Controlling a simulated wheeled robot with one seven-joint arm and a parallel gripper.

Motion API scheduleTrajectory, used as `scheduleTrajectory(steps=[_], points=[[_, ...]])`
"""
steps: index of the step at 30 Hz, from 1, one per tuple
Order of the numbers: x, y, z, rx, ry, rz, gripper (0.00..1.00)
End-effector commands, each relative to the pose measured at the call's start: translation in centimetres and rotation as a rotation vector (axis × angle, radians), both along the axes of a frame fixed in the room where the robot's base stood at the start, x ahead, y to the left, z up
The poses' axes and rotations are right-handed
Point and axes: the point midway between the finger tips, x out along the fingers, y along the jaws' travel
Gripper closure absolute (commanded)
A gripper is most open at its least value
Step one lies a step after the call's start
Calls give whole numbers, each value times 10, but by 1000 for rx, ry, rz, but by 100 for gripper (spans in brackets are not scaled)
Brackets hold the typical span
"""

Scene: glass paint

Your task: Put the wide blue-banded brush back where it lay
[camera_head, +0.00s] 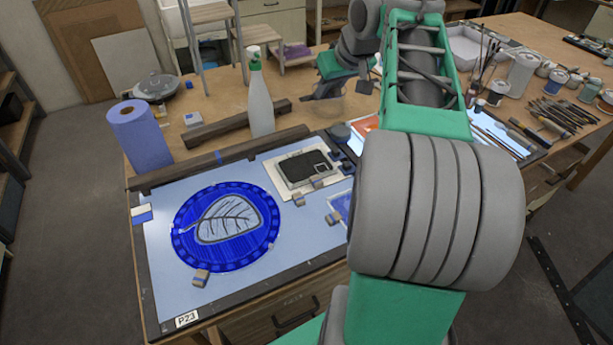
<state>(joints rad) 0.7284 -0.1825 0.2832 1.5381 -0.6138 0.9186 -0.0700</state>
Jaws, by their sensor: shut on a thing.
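My gripper (328,88) is small and far off in the head view, at the back of the table beyond the light panel. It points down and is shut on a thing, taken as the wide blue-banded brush. The brush is too small and hidden to make out its band or bristles. The place where the brush lay cannot be picked out.
A light panel (165,265) carries a round blue glass piece with a leaf (228,222) and several small blocks. A spray bottle (259,100) and blue paper roll (140,135) stand behind. Brushes and tools (560,115) lie at right. My arm hides the table's middle.

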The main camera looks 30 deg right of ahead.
Motion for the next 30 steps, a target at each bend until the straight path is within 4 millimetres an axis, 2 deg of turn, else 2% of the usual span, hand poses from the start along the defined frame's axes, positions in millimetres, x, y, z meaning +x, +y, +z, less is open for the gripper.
scheduleTrajectory(steps=[6, 16, 21, 30], points=[[-1, -1, -8, -9, -116, -2, 100], [0, 0, 0, -19, -296, 0, 100], [0, -1, -8, -23, -373, -1, 100], [0, -1, -6, -34, -558, -1, 100]])
